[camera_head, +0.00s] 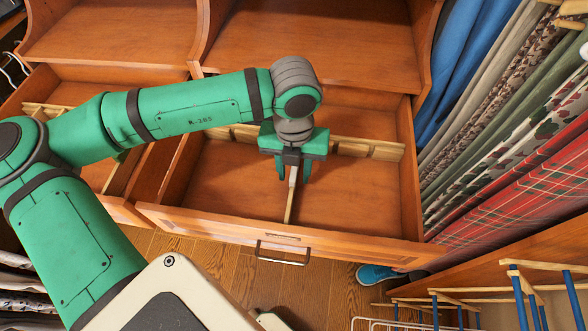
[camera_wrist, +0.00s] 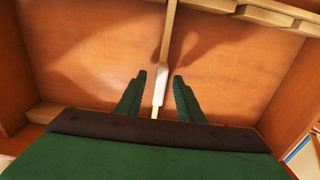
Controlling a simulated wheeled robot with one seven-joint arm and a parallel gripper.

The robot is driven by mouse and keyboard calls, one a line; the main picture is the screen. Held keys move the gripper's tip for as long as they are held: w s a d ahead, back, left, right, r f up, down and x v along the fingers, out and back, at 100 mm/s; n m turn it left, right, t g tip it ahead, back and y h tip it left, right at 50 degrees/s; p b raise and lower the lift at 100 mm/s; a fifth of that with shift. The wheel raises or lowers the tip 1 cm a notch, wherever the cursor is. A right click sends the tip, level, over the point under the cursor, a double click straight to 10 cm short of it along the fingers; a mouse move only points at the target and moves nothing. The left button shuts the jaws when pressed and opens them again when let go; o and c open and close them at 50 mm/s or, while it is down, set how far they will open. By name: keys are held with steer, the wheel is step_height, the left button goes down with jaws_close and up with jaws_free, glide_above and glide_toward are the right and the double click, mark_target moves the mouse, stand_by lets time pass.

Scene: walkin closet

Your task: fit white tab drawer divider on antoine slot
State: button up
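The drawer divider (camera_head: 289,205) is a thin, pale wooden strip running front to back inside the open drawer. In the wrist view its strip (camera_wrist: 169,42) carries a white tab (camera_wrist: 160,86) and reaches up towards a notched wooden rail (camera_wrist: 258,15). The rail also shows in the head view (camera_head: 368,149). My gripper (camera_head: 293,178) is over the drawer. In the wrist view its two fingers (camera_wrist: 158,88) are open, one on each side of the tab, with visible gaps. I cannot tell which notch is the antoine slot, or whether the divider is seated in one.
The open drawer's front (camera_head: 225,229) has a dark handle (camera_head: 283,257). Another open drawer lies to the left. Hanging clothes (camera_head: 510,130) crowd the right side. A blue shoe (camera_head: 378,273) is on the floor below. The drawer floor beside the divider is bare.

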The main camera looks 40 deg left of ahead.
steer(key=shift+r, duration=0.1)
step_height(320, 180, up, 11)
steer(key=shift+f, duration=0.2)
stand_by(0.4)
stand_by(0.6)
